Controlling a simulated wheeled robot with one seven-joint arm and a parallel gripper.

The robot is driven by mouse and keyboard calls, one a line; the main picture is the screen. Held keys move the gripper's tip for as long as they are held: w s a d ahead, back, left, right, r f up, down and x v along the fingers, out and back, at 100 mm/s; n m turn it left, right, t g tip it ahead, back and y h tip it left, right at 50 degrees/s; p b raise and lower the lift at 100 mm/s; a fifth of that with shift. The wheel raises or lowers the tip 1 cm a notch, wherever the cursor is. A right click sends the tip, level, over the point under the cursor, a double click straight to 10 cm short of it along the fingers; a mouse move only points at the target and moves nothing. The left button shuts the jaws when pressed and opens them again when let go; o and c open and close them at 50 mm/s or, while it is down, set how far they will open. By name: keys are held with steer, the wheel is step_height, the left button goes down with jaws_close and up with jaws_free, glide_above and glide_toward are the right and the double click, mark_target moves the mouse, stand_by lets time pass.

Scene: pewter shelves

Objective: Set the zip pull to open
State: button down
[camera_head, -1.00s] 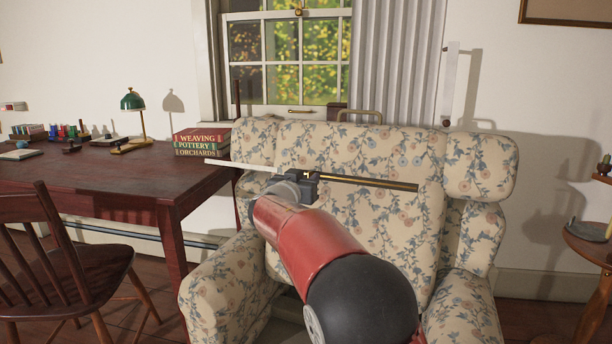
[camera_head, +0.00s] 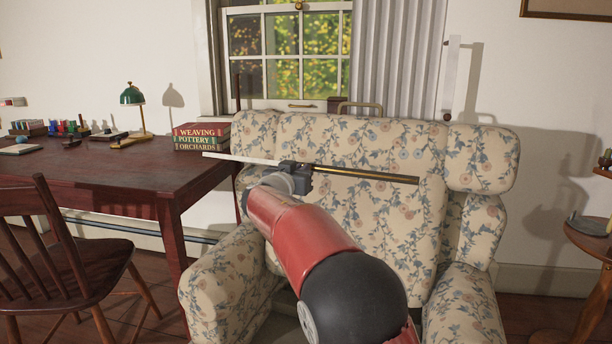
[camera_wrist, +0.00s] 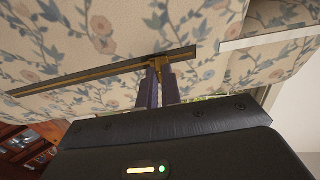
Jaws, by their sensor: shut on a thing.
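A long straight zip strip runs across the front of the armchair's back. Its left part is a white strip (camera_head: 240,158); its right part is a dark and brass track (camera_head: 370,175). In the wrist view the track (camera_wrist: 80,75) runs to the left and the white strip (camera_wrist: 270,38) lies at the upper right. The small brass zip pull (camera_wrist: 158,66) sits on the track, between my fingertips. My gripper (camera_head: 296,167) is shut on it; its fingers (camera_wrist: 163,84) show in the wrist view. In the head view my gripper hides the pull and the middle of the strip.
The floral armchair (camera_head: 370,135) stands behind the strip, its arms flanking my arm. A dark red table (camera_head: 100,165) with books (camera_head: 202,136) and a lamp (camera_head: 135,97) is at left, a chair (camera_head: 60,255) before it. A small round table (camera_head: 590,240) is at right.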

steer(key=a, duration=0.1)
steer(key=w+a+b, duration=0.1)
steer(key=a, duration=0.1)
steer(key=shift+w+a+r, duration=0.1)
steer(key=shift+a, duration=0.15)
steer(key=c, duration=1.6)
jaws_free()
steer(key=shift+a, duration=0.1)
steer(key=shift+o, duration=0.2)
steer(key=b+v, duration=0.2)
steer(key=v, duration=0.5)
steer(key=shift+s+b, duration=0.3)
steer(key=shift+s, duration=0.1)
steer(key=shift+a, duration=0.1)
